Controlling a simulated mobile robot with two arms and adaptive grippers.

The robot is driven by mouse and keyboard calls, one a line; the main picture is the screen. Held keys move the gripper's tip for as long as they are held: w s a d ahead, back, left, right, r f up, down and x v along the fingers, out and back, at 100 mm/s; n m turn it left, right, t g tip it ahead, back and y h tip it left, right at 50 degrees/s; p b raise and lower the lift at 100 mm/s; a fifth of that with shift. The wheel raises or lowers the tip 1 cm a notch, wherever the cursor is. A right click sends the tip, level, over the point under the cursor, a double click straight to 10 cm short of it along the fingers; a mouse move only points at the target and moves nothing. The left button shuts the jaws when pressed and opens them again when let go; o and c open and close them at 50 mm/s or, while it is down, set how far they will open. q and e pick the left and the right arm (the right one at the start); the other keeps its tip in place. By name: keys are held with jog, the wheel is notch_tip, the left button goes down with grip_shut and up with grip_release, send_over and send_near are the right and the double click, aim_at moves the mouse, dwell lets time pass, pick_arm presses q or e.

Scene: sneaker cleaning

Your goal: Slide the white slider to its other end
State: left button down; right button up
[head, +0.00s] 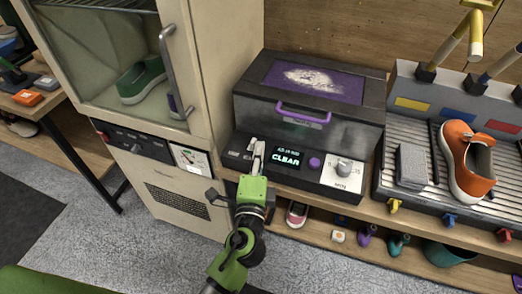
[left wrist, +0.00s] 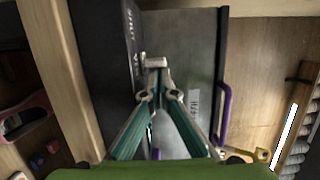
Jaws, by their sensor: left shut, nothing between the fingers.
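My left gripper (head: 257,150) is shut and empty, held at the left part of the front panel of a dark machine (head: 275,125) with a purple-handled lid. In the left wrist view the closed fingertips (left wrist: 156,76) meet at a small pale block (left wrist: 153,61) on the dark panel, which looks like the white slider. The fingertips are touching it or very close; I cannot tell which. In the head view the slider is mostly hidden by the fingers, so its position along its track is unclear. My right gripper is not in view.
The panel also has a lit display (head: 286,159) reading CLEAR, a purple button (head: 315,163) and a white-grey knob (head: 344,167). A cabinet (head: 235,60) with a green shoe stands left. An orange sneaker (head: 462,165) and a grey block (head: 411,165) lie on the ribbed rack right.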

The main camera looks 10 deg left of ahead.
aim_at(241, 152)
pick_arm(q)
jog(key=a, duration=0.2)
jog(key=w+a, duration=0.1)
jog(key=a, duration=0.2)
